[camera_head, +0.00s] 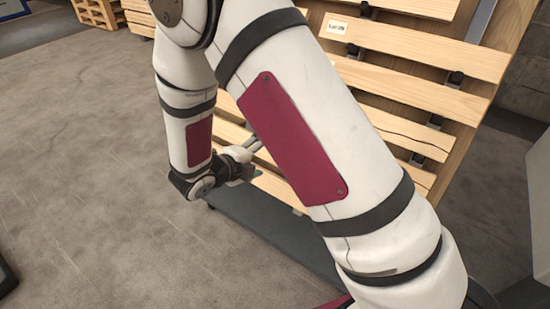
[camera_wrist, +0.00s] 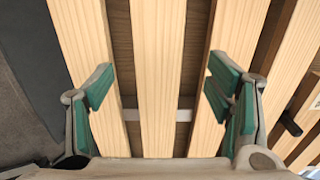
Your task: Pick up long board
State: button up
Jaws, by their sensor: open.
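Several pale wooden boards lie side by side on an upright wooden frame; one board (camera_head: 405,50) carries a small white label in the head view. I cannot tell which one is the long board. In the wrist view my gripper (camera_wrist: 160,88) is open and empty. Its green-padded fingers are spread wide to either side of a middle board (camera_wrist: 157,60), with neighbouring boards (camera_wrist: 82,40) and (camera_wrist: 238,35) behind the fingers. Whether the fingers touch the wood I cannot tell. In the head view my arm hides much of the boards and part of the gripper.
A dark grey platform (camera_head: 265,220) lies at the foot of the frame. A grey cross strip (camera_wrist: 180,115) shows between the boards. Another wooden pallet (camera_head: 100,12) stands at the far left back. The grey floor (camera_head: 90,160) on the left is open.

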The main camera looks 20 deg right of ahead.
jog(key=shift+b+x, duration=0.3)
jog(key=shift+x, duration=0.95)
jog(key=shift+b+x, duration=1.5)
jog(key=shift+x, duration=1.1)
jog(key=shift+s+f, duration=0.1)
jog(key=c, duration=1.7)
jog(key=shift+a, duration=0.1)
